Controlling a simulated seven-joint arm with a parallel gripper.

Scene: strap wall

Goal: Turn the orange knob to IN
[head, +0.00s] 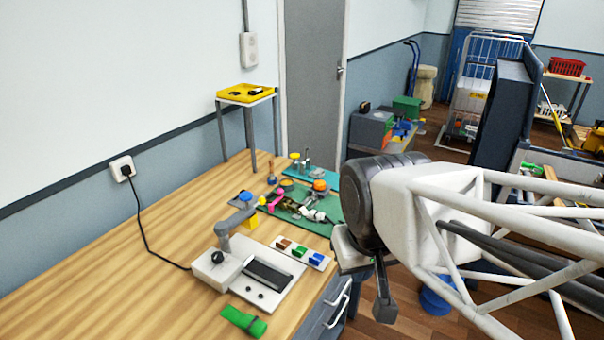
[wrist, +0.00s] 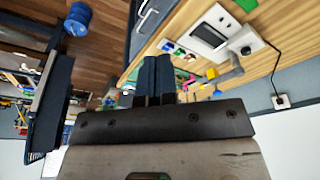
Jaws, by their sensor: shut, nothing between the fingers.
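A small round orange knob-like piece (head: 320,185) sits among small parts near the green mat, at the right side of the wooden bench in the head view. It is too small to read any IN mark or tell which way it points. My gripper (head: 384,308) hangs beyond the bench's right edge, in front of and to the right of the orange piece, and apart from it. In the wrist view my gripper's dark fingers (wrist: 156,60) are together with nothing between them. The wrist view does not show the orange piece clearly.
A yellow tray (head: 246,93) stands on a raised stand behind. The bench's left part is clear.

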